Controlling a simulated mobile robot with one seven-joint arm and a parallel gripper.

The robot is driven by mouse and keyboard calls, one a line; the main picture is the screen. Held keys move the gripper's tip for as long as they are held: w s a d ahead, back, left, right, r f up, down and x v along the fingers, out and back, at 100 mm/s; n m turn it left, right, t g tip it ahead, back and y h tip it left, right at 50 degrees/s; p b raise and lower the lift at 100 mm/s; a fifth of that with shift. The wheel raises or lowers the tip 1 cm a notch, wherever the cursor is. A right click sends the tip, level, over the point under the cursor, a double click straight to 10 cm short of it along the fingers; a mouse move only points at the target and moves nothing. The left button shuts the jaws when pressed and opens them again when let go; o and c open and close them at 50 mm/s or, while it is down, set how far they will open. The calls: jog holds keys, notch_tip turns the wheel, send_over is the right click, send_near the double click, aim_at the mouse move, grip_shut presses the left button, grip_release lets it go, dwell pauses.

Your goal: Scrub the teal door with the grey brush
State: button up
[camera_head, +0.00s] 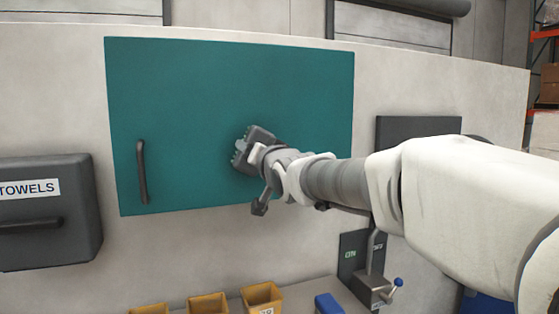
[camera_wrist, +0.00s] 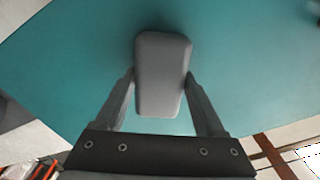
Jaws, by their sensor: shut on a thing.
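The teal door (camera_head: 200,85) is a flat panel on the pale wall, with a dark upright handle (camera_head: 142,171) at its lower left. It fills most of the wrist view (camera_wrist: 70,60). My gripper (camera_head: 255,148) is at the door's lower right half. In the wrist view its two fingers (camera_wrist: 160,95) are on either side of the grey brush (camera_wrist: 160,75), shut on its block. The brush also shows in the head view (camera_head: 240,160), at the door's face. Whether its bristles touch the door I cannot tell.
A dark towel dispenser (camera_head: 45,212) is on the wall at left. Yellow bins (camera_head: 262,296) and a blue item (camera_head: 328,304) are below the door. A dark switch panel (camera_head: 352,255) with a lever (camera_head: 372,285) is at lower right, under my arm. A dark box (camera_head: 415,127) is right of the door.

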aim_at(241, 155)
jog(key=shift+s+a+f+b, duration=0.2)
jog(key=shift+s+a+b, duration=0.2)
jog(key=shift+a+b, duration=0.5)
jog(key=shift+s+a+r+p, duration=0.15)
jog(key=shift+a+r+p, duration=0.05)
jog(key=shift+r+p, duration=0.1)
jog(key=shift+s+a+f, duration=0.15)
jog(key=shift+s+a, duration=0.05)
jog(key=shift+a, duration=0.2)
jog(key=shift+d, duration=0.1)
jog(key=shift+s+d+f+b, duration=0.15)
jog(key=shift+s+b, duration=0.2)
jog(key=b+v, duration=0.2)
jog(key=v, duration=0.1)
jog(key=shift+s+d, duration=0.1)
jog(key=shift+s, duration=0.1)
jog(key=shift+b+v, duration=0.6)
jog(key=shift+v, duration=0.3)
